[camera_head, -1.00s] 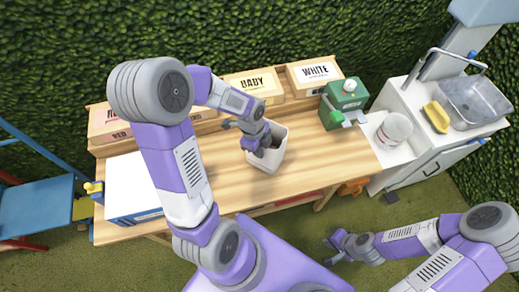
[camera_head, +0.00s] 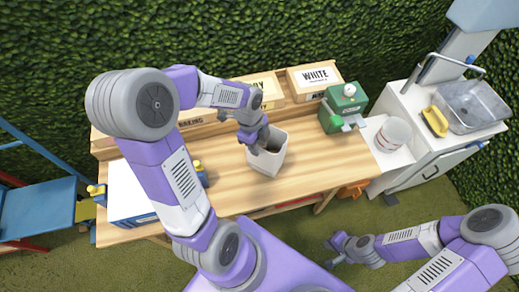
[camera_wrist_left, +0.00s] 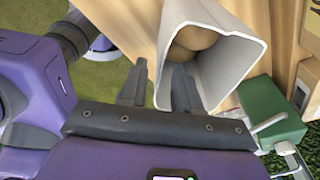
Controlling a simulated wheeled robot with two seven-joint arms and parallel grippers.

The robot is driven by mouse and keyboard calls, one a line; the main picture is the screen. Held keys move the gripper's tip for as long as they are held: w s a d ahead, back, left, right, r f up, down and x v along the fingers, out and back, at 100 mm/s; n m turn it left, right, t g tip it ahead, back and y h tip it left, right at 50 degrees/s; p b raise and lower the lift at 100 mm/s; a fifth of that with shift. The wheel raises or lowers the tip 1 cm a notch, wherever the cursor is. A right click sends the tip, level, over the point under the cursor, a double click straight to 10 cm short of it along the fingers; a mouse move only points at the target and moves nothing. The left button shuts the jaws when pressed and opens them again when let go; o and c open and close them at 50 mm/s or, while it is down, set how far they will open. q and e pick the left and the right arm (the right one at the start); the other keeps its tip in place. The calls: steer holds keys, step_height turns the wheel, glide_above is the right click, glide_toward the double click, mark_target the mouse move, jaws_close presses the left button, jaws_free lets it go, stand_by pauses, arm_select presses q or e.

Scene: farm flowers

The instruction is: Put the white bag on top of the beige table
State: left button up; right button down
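The white bag (camera_head: 270,158), open at the top, stands upright on the beige wooden table (camera_head: 320,165). It also shows in the left wrist view (camera_wrist_left: 230,60), with something brown inside. My left gripper (camera_head: 256,143) is at the bag's rim. In the left wrist view its two fingers (camera_wrist_left: 160,88) are apart, with the near bag wall between them, one finger inside the mouth and one outside. Whether they touch the wall is unclear. My right gripper (camera_head: 338,248) is low in front of the table, away from the bag, with its small fingers apart and empty.
A green machine (camera_head: 343,108) stands to the bag's right. Seed boxes, including the WHITE box (camera_head: 314,78), line the back shelf. A blue-and-white box (camera_head: 132,192) and a yellow-topped bottle (camera_head: 201,172) are at left. A sink cabinet (camera_head: 450,140) stands right.

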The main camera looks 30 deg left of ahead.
arm_select(q)
steer(key=r, duration=0.4)
steer(key=a+r+p, duration=0.1)
steer(key=r, duration=0.1)
steer(key=shift+s+r, duration=0.1)
steer(key=shift+r, duration=0.05)
arm_select(e)
steer(key=shift+r, duration=0.7)
arm_select(q)
steer(key=shift+s+d, duration=0.1)
arm_select(e)
steer(key=shift+s, duration=0.1)
